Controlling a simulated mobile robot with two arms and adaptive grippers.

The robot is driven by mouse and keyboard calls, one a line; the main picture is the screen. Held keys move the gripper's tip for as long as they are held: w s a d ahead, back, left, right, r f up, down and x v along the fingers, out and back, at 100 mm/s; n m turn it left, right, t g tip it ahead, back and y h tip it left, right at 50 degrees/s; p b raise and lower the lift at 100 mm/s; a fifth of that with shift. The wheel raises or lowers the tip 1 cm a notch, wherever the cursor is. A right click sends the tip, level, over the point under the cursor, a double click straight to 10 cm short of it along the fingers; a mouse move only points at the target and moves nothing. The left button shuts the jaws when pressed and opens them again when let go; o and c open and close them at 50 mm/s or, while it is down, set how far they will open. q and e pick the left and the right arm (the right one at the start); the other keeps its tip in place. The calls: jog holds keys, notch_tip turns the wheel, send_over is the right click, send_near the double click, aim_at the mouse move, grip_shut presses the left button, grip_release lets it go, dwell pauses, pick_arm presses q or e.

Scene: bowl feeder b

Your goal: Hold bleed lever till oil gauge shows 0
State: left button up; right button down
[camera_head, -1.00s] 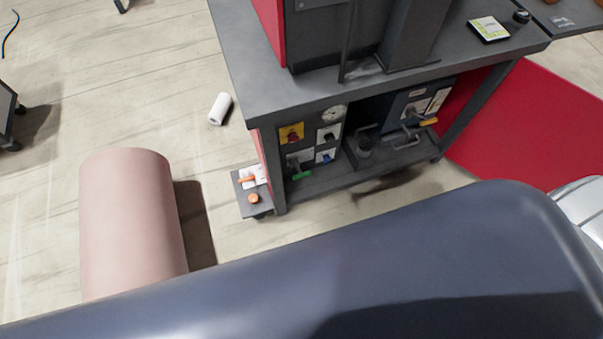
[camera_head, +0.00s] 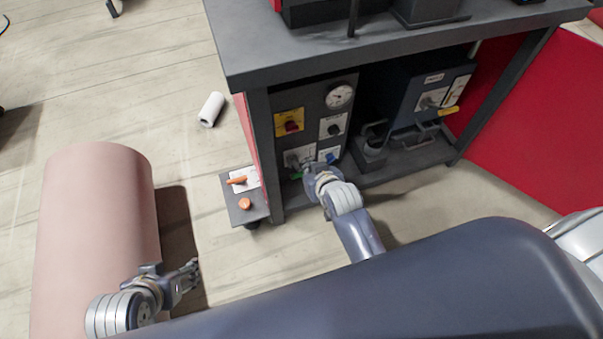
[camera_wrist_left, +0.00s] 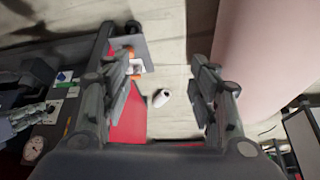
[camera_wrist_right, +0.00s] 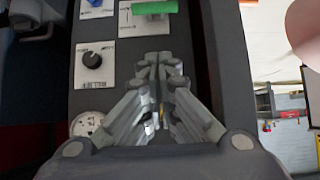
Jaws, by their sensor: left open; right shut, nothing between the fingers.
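The panel under the bench holds a round white gauge (camera_head: 340,97); its reading is too small to tell. A green lever (camera_head: 297,175) sits low on the panel, partly hidden by my right gripper (camera_head: 312,170) in the head view. In the right wrist view the green lever (camera_wrist_right: 154,8) is at the top edge, beyond the fingertips of my right gripper (camera_wrist_right: 160,64), which is shut and empty. A gap shows between them there. My left gripper (camera_head: 190,276) is open and empty beside the pink cylinder; its fingers (camera_wrist_left: 160,88) stand wide apart.
The panel also has a red knob on yellow (camera_head: 289,123), a black knob (camera_head: 333,128) and a blue knob (camera_head: 329,156). A small shelf (camera_head: 240,205) with orange items juts out left. A white roll (camera_head: 211,110) lies on the floor near the pink cylinder (camera_head: 95,215).

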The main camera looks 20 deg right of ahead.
aim_at(302, 173)
pick_arm(q)
jog(key=shift+s+r, duration=0.15)
jog(key=shift+r, duration=0.4)
pick_arm(e)
jog(key=shift+w+d+r, duration=0.1)
jog(key=shift+w+r, duration=0.15)
jog(key=shift+r, duration=0.25)
